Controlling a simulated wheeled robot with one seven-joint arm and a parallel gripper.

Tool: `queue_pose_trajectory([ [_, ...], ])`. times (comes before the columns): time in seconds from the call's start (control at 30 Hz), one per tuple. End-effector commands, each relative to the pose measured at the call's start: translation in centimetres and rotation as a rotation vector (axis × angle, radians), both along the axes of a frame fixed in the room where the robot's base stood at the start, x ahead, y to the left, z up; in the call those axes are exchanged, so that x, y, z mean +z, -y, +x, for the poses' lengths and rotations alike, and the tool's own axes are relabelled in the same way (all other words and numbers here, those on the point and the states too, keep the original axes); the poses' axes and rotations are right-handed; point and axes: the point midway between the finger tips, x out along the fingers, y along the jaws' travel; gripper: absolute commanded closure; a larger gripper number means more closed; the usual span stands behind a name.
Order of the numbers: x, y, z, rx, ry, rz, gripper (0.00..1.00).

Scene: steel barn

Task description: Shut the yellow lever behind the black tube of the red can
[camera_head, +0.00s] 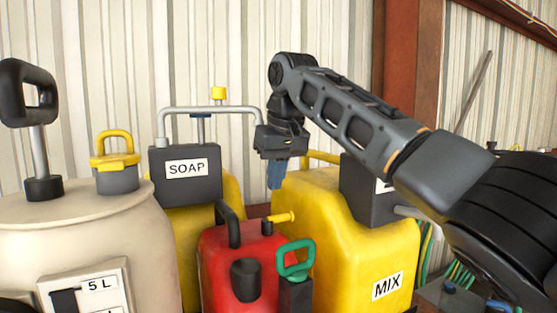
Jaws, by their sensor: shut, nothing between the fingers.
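The red can (217,265) stands low in the middle, its lower part cut off by the frame. A bent black tube or handle (228,222) rises from its top, and a short black cylinder (245,281) sits on its front. The yellow lever (280,218) is at the can's top, right of the bent black part; it points right, roughly level, with a round knob at its end. My gripper (275,186) hangs above the lever with its blue fingers pointing down, shut and empty. It appears apart from the lever.
A yellow MIX can (350,238) stands right behind the red can, with a green handle (296,258) in front. A yellow SOAP can (190,245) with a grey tubular handle stands behind left. A cream tank (90,230) with a tall black handle fills the left. A brown post rises behind.

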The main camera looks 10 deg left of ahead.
Motion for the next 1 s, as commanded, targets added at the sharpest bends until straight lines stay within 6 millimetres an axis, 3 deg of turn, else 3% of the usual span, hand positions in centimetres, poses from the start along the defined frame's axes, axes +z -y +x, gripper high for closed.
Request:
queue_pose_trajectory([
  [0.23, -3.8, -0.8, 1.1, 0.000, -0.002, -0.002, 1.00],
  [0.7, -4.4, 1.1, -1.6, 0.001, 0.001, 0.000, 1.00],
  [1.0, -4.5, 1.4, -2.2, 0.001, 0.000, 0.001, 1.00],
])
